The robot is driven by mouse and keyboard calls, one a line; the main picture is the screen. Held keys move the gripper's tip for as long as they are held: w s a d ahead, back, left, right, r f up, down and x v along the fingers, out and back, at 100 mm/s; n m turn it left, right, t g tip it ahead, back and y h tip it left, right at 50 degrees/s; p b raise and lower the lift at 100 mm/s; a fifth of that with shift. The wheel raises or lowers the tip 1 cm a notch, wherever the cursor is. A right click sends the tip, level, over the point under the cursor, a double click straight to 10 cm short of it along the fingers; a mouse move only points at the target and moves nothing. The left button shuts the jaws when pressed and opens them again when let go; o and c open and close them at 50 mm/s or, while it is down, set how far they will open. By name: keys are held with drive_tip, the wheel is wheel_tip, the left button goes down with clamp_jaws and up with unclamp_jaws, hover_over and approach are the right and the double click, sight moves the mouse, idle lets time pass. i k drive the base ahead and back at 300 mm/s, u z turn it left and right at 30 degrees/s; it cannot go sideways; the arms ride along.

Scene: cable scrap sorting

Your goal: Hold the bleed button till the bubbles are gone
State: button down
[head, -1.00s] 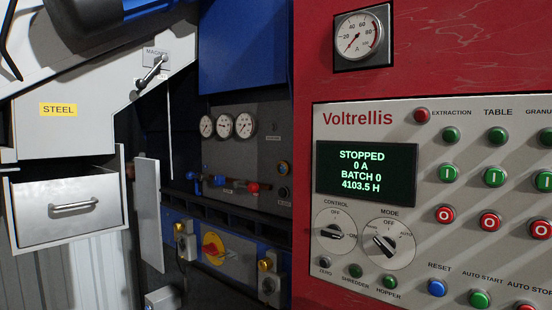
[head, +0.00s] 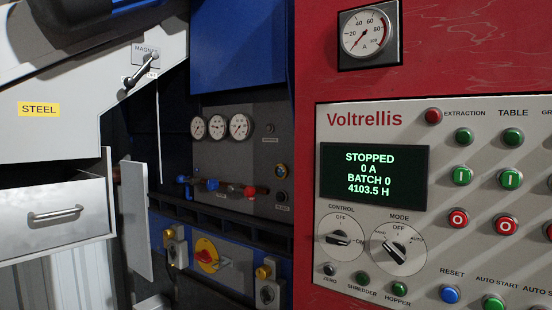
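A dark recessed panel (head: 235,160) stands in the middle of the head view. It carries three round white gauges (head: 218,127) in a row. Below them runs a pipe with a blue fitting (head: 207,185) and a red fitting (head: 250,191). No bubbles or sight glass can be made out. My gripper is not in view.
The red cabinet's control panel (head: 425,110) at right reads STOPPED, 0 A on its screen (head: 373,176). A grey drawer (head: 60,214) juts out at left, with an upright pale plate (head: 135,220) beside it. A red-and-yellow rotary switch (head: 207,254) sits below the recess.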

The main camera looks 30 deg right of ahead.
sight(281, 197)
drive_tip(key=z, duration=0.55)
drive_tip(key=k, duration=1)
drive_tip(key=u, duration=0.05)
drive_tip(key=i, duration=0.9)
drive_tip(key=z, duration=0.15)
drive_tip(key=k, duration=0.1)
